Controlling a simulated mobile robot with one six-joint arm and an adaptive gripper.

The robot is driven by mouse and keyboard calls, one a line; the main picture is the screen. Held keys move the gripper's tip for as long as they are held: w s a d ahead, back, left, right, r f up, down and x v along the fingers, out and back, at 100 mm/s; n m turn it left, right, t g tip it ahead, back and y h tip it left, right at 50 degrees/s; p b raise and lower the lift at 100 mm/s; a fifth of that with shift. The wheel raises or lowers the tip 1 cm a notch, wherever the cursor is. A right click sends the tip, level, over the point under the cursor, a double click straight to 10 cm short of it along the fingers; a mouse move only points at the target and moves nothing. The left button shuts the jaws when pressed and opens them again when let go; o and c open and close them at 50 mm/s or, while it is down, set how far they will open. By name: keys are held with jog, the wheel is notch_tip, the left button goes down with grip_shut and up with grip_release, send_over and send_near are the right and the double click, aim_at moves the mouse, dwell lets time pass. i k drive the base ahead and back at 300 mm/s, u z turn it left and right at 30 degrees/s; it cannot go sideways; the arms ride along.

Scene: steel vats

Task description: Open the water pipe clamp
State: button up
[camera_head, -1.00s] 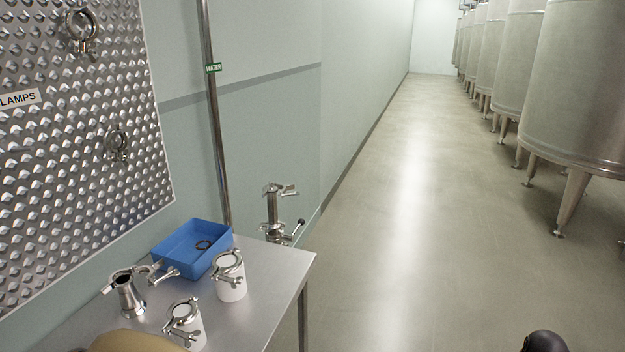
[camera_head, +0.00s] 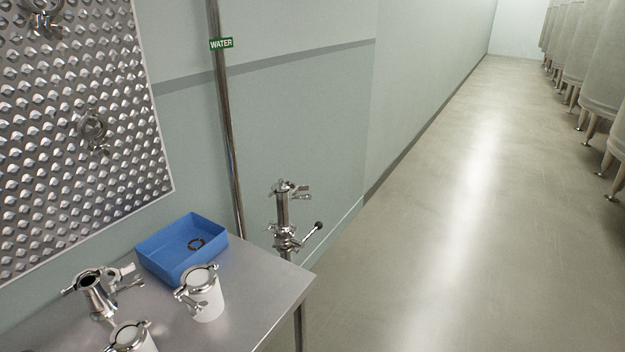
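The water pipe (camera_head: 223,130) runs down the wall and carries a green WATER label (camera_head: 221,43). Right of it, past the table's far corner, stands a short steel pipe outlet (camera_head: 282,211). A clamp (camera_head: 290,188) sits around its top end; I cannot tell at this size whether it is fastened. Lower on the outlet is a valve with a lever (camera_head: 312,236) that ends in a dark knob. My gripper is not in view.
A steel table (camera_head: 255,290) holds a blue bin (camera_head: 182,247) with a dark ring inside, white cylinders (camera_head: 205,298) with clamps, and a steel fitting (camera_head: 97,295). Clamps hang on the dimpled wall panel (camera_head: 75,140). Vats (camera_head: 603,60) line the far right. Open floor (camera_head: 450,230) lies between.

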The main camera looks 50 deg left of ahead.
aim_at(292, 193)
jog(key=u, duration=0.6)
jog(key=i, duration=0.9)
jog(key=u, duration=0.6)
